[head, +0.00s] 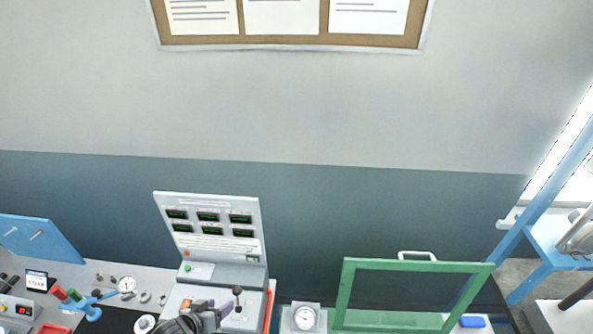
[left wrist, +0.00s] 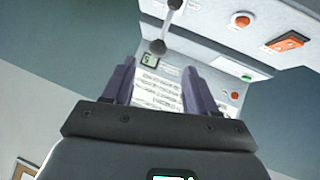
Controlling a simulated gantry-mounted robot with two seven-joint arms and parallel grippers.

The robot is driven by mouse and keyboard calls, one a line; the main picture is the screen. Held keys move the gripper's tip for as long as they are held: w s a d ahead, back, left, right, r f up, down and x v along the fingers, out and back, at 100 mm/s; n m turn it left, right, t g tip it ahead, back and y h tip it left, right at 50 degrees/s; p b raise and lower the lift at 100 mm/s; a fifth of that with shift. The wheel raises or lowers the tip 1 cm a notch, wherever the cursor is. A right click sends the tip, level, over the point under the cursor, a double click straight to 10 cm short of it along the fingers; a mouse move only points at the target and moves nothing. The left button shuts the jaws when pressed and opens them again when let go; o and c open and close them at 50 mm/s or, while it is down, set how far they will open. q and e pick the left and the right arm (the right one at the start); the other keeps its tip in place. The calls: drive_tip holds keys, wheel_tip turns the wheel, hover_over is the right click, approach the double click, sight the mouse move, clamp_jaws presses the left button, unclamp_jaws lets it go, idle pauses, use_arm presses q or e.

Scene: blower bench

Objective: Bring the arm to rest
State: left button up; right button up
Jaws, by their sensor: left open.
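My left gripper (head: 210,308) is low in the head view, in front of the grey console (head: 225,273) with the upright display panel (head: 212,226). Its purple fingers also show in the left wrist view (left wrist: 158,82), apart and with nothing between the tips. A small lever with a dark knob (head: 238,291) stands on the console close beside the gripper in the head view. In the left wrist view a rod with a ball end (left wrist: 158,47) is just beyond the fingertips; I cannot tell if it touches them. My right gripper is in neither view.
A green frame (head: 345,290) stands at the right, with a dial gauge box (head: 303,318) left of it. Small tools and a round gauge (head: 127,285) lie on the left of the bench. The wall space above the bench is clear below the notice board (head: 290,42).

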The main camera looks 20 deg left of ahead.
use_arm(q)
drive_tip(key=s+d+r+m+g+p, duration=0.1)
drive_tip(key=s+d+r+p, duration=0.25)
drive_tip(key=d, duration=0.25)
drive_tip(key=s+d+r+g+p, duration=0.1)
drive_tip(key=s+d+r+p, duration=0.15)
drive_tip(key=s+d, duration=0.3)
drive_tip(key=s+d+r+m+g, duration=0.3)
drive_tip(key=s+r, duration=0.3)
drive_tip(key=s, duration=0.2)
drive_tip(key=shift+s+m+g, duration=0.4)
drive_tip(key=shift+m+g, duration=0.3)
idle(0.7)
idle(0.7)
